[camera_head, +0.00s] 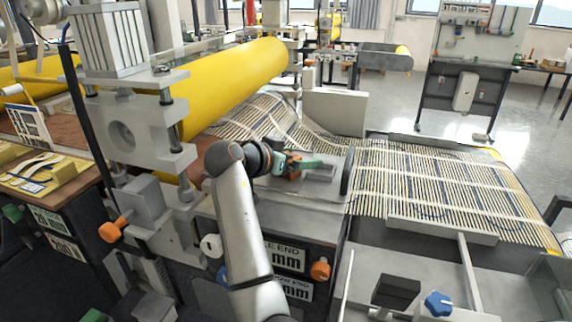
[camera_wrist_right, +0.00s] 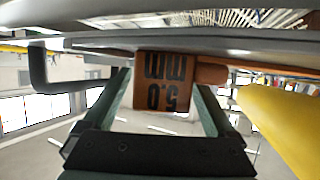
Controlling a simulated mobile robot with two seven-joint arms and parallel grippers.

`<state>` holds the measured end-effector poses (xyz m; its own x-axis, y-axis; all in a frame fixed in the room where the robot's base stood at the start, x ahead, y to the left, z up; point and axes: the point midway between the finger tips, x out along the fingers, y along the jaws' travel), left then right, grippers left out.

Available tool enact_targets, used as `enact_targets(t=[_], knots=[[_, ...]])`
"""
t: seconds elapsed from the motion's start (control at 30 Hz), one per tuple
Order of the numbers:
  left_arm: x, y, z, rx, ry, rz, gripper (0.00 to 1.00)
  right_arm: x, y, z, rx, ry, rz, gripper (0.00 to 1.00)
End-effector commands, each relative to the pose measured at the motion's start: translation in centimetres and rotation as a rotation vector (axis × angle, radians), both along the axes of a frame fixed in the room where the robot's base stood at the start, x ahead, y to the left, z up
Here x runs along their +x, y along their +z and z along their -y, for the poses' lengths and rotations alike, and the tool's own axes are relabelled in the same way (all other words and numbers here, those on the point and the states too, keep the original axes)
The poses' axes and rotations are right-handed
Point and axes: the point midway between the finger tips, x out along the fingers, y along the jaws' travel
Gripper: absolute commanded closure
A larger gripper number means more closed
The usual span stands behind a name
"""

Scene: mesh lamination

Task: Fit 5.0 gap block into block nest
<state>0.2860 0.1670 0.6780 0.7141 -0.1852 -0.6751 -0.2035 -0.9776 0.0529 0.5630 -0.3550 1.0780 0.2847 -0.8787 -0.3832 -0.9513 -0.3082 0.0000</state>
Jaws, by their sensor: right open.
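An orange-brown block marked "5.0 mm" (camera_wrist_right: 166,82) shows in the right wrist view, its lettering upside down. It is against a grey plate edge (camera_wrist_right: 230,45). My right gripper (camera_wrist_right: 165,100) is open, with one green finger on each side of the block; small gaps show beside it. In the head view my right gripper (camera_head: 306,165) is low over the grey machine top (camera_head: 322,190), in front of the yellow roller. I cannot make out the block nest for sure; it may be hidden by the gripper. My left gripper is not in view.
A large yellow roller (camera_head: 235,85) stands behind my right arm. Striped mesh (camera_head: 430,180) runs off to the right. A dark upright plate (camera_head: 347,171) stands just right of the gripper. Orange knobs (camera_head: 320,270) and a blue knob (camera_head: 438,304) stick out in front.

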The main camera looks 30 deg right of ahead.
Motion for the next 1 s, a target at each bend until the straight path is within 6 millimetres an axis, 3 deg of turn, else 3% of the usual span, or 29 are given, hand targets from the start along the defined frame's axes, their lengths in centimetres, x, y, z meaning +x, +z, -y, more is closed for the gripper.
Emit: enact_targets(t=[0.13,0.9,1.0], knots=[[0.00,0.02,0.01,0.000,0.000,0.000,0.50,0.01,0.00,-0.03,0.000,0.001,0.000,0.10],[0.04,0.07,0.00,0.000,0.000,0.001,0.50,0.01,0.01,0.00,0.000,0.001,0.000,0.96],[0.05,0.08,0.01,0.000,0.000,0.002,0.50,0.01,0.06,0.01,-0.001,0.001,0.002,1.00]])
